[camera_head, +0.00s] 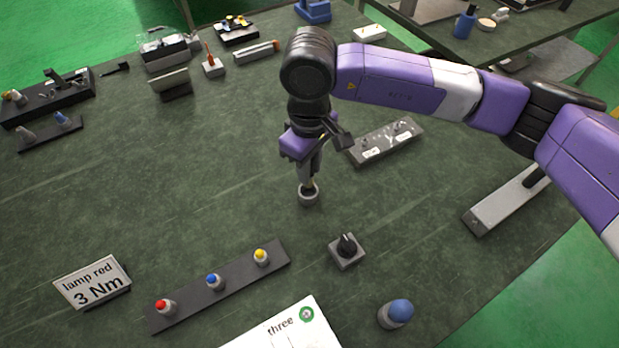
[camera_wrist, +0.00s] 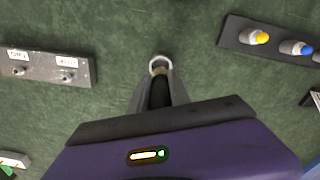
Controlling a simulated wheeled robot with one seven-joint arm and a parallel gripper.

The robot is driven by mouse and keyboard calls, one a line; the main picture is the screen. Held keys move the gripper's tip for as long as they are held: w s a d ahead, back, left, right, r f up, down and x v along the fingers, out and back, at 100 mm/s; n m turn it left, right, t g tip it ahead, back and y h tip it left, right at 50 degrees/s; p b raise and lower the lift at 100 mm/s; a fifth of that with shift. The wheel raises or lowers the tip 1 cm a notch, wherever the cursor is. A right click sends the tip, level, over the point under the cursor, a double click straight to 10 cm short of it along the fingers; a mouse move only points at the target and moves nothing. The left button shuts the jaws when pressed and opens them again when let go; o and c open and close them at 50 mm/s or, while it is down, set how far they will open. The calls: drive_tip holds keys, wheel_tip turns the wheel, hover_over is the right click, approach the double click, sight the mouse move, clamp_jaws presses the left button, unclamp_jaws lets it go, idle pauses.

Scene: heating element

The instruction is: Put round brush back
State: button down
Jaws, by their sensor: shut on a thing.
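My gripper (camera_head: 310,172) points down over the middle of the table, with its fingers closed on a slim, dark upright thing, which I take to be the round brush (camera_wrist: 159,92). Most of the brush is hidden between the fingers. A small light-grey round holder (camera_head: 308,197) stands on the table directly under the fingertips. In the wrist view the holder's ring (camera_wrist: 160,64) shows just past the fingertips, in line with the brush. The brush's lower end is at or in the ring; I cannot tell how deep.
A strip with red, blue and yellow buttons (camera_head: 220,285) lies in front. A black rotary switch (camera_head: 346,249) is at front right, a labelled socket panel (camera_head: 385,142) behind right. Tool racks (camera_head: 48,98) stand at back left. The table left of my gripper is clear.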

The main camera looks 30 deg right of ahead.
drive_tip(key=shift+f+p, duration=0.35)
drive_tip(key=shift+f, duration=2.5)
drive_tip(key=shift+f, duration=0.15)
drive_tip(key=c, duration=1.2)
unclamp_jaws()
wheel_tip(320, 180, up, 12)
drive_tip(key=b, duration=0.2)
drive_tip(key=shift+r+b, duration=0.2)
drive_tip(key=shift+b, duration=0.15)
drive_tip(key=shift+s, duration=0.1)
